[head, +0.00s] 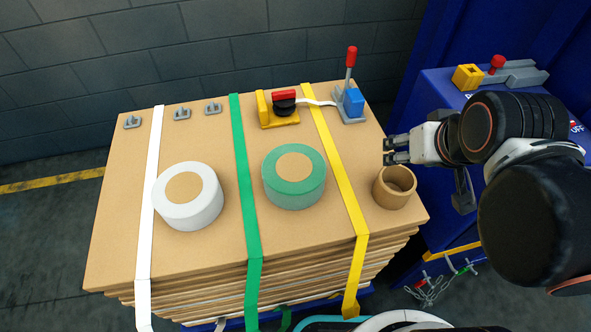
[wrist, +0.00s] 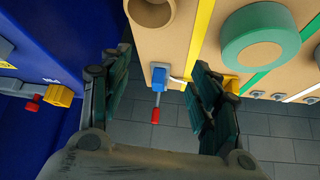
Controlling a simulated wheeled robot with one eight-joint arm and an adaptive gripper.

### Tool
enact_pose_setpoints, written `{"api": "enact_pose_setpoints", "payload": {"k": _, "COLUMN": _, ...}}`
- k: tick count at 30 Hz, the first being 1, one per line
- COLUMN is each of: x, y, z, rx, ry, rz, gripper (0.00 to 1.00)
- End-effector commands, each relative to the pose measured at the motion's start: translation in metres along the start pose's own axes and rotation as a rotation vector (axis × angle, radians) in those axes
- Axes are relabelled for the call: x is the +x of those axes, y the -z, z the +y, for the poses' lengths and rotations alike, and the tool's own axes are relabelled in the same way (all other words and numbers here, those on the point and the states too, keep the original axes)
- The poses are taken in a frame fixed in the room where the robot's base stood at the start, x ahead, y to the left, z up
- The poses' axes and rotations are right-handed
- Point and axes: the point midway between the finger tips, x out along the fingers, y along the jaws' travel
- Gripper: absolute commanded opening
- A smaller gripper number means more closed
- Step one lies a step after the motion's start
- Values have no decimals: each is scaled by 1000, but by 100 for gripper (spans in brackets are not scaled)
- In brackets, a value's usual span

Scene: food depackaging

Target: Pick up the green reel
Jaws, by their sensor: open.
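The green reel (head: 293,190) lies flat on the stacked cardboard sheets, between the green strap and the yellow strap. It is a thick green ring with a tan centre. In the wrist view the green reel (wrist: 259,40) is at the upper right, beyond the right finger. My gripper (head: 388,150) is at the right edge of the stack, above and beside a brown cardboard core, well right of the reel. In the wrist view my gripper (wrist: 155,100) has its fingers wide apart with nothing between them.
A white reel (head: 190,208) sits left, by the white strap (head: 148,200). The brown core (head: 394,190) stands at the right corner. A yellow tool with a red and black top (head: 280,108) and a red-handled blue device (head: 352,100) stand at the back. A blue cabinet (head: 440,90) is right.

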Motion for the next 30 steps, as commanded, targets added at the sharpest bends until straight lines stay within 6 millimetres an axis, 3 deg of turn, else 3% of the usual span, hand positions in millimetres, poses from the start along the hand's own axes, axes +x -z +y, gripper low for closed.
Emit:
{"api": "enact_pose_setpoints", "payload": {"k": 10, "x": -2, "y": 29, "z": -11, "rx": -41, "ry": 17, "rz": -71, "gripper": 57}}
{"api": "enact_pose_setpoints", "payload": {"k": 17, "x": 4, "y": 62, "z": -28, "rx": -98, "ry": 38, "rz": -165, "gripper": 57}}
{"api": "enact_pose_setpoints", "payload": {"k": 30, "x": 46, "y": 114, "z": -75, "rx": -235, "ry": 82, "rz": -387, "gripper": 57}}
